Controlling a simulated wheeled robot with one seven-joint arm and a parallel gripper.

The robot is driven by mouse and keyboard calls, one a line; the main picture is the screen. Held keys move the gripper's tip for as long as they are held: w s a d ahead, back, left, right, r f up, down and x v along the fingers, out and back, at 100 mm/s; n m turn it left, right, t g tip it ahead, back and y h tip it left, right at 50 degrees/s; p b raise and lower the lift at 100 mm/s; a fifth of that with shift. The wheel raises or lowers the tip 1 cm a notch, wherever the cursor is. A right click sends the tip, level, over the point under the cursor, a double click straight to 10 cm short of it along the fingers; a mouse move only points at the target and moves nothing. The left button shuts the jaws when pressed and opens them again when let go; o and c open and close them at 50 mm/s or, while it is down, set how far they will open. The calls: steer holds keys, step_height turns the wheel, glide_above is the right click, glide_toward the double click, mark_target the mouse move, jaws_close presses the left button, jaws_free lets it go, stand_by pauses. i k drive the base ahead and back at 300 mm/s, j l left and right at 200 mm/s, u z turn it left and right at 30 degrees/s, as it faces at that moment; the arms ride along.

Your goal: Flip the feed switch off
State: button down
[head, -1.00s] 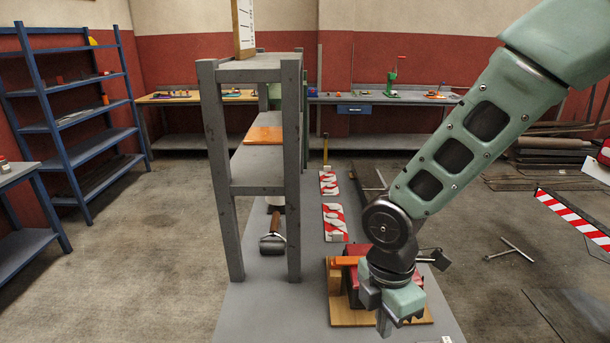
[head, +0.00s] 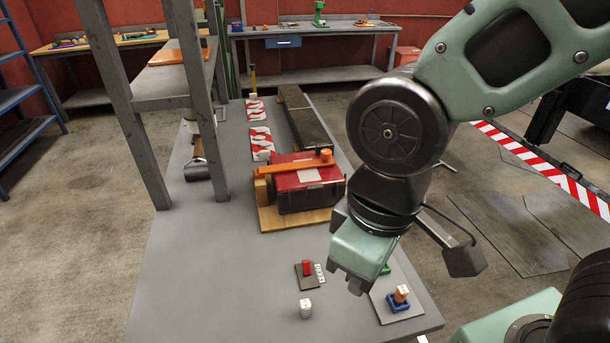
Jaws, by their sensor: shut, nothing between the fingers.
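A red switch lever (head: 307,267) stands on a small dark plate (head: 305,283) near the front of the grey table. A small white label (head: 319,272) with dark lettering lies beside its right edge; the lettering is too small to read surely. My gripper (head: 345,284) is shut and empty. It points down and appears just right of the switch in the picture, apart from it. Its height above the table is hard to tell.
A blue holder with an orange piece (head: 400,296) sits to the right on a grey plate, a green piece behind. A red box (head: 305,181) with an orange bar stands farther back. Grey shelving rises at left; the front-left table is clear.

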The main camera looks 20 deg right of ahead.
mark_target(306, 264)
steer(key=k+l+u, duration=0.15)
steer(key=l, duration=0.2)
steer(key=k+l+u, duration=0.1)
steer(key=l, duration=0.25)
steer(key=k+l+u, duration=0.15)
steer(key=k+l, duration=0.15)
steer(key=i, duration=0.7)
